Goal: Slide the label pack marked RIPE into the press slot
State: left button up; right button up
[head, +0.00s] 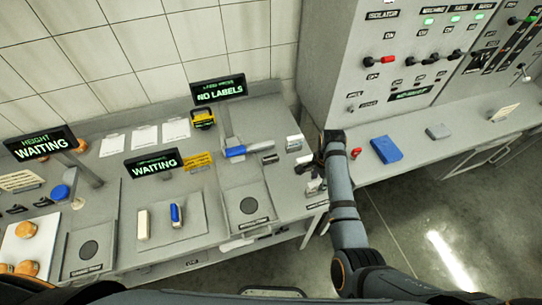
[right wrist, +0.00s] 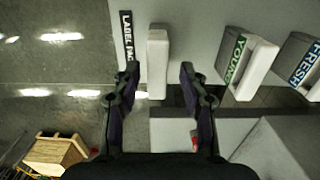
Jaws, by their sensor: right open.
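My right gripper (right wrist: 159,76) is open. In the right wrist view a pale pack (right wrist: 157,55) stands between its two fingers, with gaps on both sides; its marking is not readable here. To its right are a pack marked YOUNG (right wrist: 247,68) with a green label and a pack marked FRESH (right wrist: 305,66) with a blue label. No word RIPE is readable in either view. In the head view my right gripper (head: 313,170) is at the bench's right end, by the packs (head: 293,143). The label press (head: 232,150), with a blue handle, stands left of it under a NO LABELS display (head: 218,90). Its slot cannot be made out.
Two WAITING displays (head: 153,162) stand further left. A tray (head: 185,230) holds a pale block and a blue-and-white one. Orange cheese wheels (head: 25,229) lie at far left. A grey control cabinet (head: 400,60) and a counter with a blue block (head: 386,149) are at right.

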jog(key=shift+d+f, duration=0.1)
jog(key=shift+f, duration=0.65)
jog(key=shift+s+a, duration=0.3)
jog(key=shift+w+d, duration=0.2)
jog(key=shift+a, duration=0.15)
jog(key=shift+c, duration=0.3)
grip_shut()
